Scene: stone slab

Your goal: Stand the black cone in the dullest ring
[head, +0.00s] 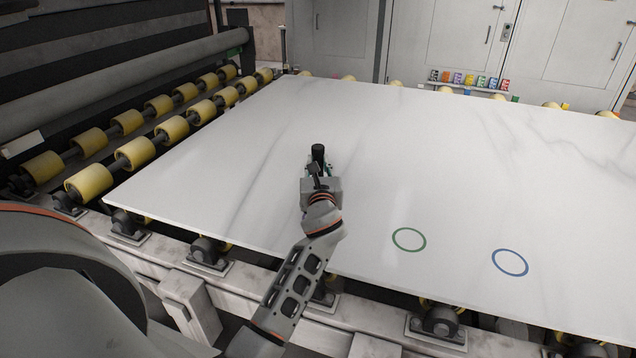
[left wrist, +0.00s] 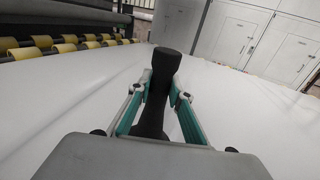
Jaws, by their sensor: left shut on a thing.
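The black cone (head: 318,152) stands up beyond my left wrist in the head view. In the left wrist view the black cone (left wrist: 166,62) is between the teal-padded fingers, looks roughly upright, and has a wide top above a narrower part. My left gripper (head: 319,168) is shut on it; the fingers also show in the left wrist view (left wrist: 159,98). Whether the cone's base touches the slab is hidden. A muted green ring (head: 396,245) lies to the right and nearer the front edge. A blue ring (head: 496,265) lies further right. Both rings are empty. My right gripper is not in view.
The white marble slab (head: 240,150) is mostly bare around the gripper. Yellow rollers (head: 134,152) line its left side. Several small coloured items (head: 470,80) sit by the grey cabinets at the back, beyond the slab.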

